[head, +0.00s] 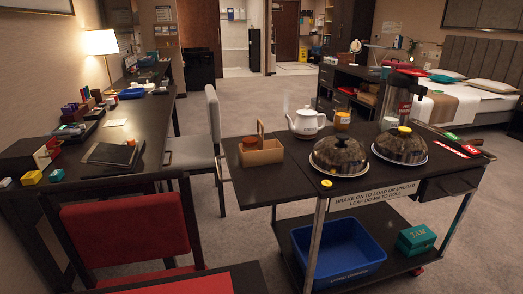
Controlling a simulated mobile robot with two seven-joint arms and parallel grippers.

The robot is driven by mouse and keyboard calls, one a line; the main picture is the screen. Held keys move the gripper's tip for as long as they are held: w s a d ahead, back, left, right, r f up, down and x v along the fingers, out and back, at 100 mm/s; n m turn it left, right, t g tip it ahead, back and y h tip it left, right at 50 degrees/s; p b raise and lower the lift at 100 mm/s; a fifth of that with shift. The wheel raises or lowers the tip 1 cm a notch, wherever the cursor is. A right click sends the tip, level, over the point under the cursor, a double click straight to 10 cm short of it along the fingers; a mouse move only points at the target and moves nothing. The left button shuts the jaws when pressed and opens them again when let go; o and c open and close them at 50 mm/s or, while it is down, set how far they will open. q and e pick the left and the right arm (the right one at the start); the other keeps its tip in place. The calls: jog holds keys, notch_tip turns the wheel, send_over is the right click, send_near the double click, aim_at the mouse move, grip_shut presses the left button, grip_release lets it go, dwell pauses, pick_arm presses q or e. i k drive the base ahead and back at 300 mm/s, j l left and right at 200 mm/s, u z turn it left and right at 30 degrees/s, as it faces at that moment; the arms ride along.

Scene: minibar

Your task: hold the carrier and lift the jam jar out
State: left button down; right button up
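The carrier (268,157) is a light wooden caddy with an upright handle, standing on the left leaf of the dark serving cart. A small jar with a reddish-brown lid (250,142), which looks like the jam jar, sits in the carrier's left part. Its lower part is hidden by the carrier's front wall. Neither of my grippers is in the head view, and nothing touches the carrier or the jar.
On the cart top (300,184) stand a white teapot (306,123), two domed plates (340,155) and a tall press (399,101). A blue bin (337,250) and a green box (416,240) are below. The leaf before the carrier is clear. A red chair (125,230) stands left.

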aim_at(250, 143)
jog(key=i+l+u, duration=0.25)
jog(key=i, duration=0.25)
jog(key=i+l+u, duration=0.3)
jog(key=i+l, duration=0.2)
jog(key=i+l+u, duration=0.25)
jog(key=i+l, duration=0.15)
jog(key=l, duration=0.25)
jog(key=i+l+u, duration=0.3)
jog(key=l, duration=0.3)
jog(key=i, duration=0.1)
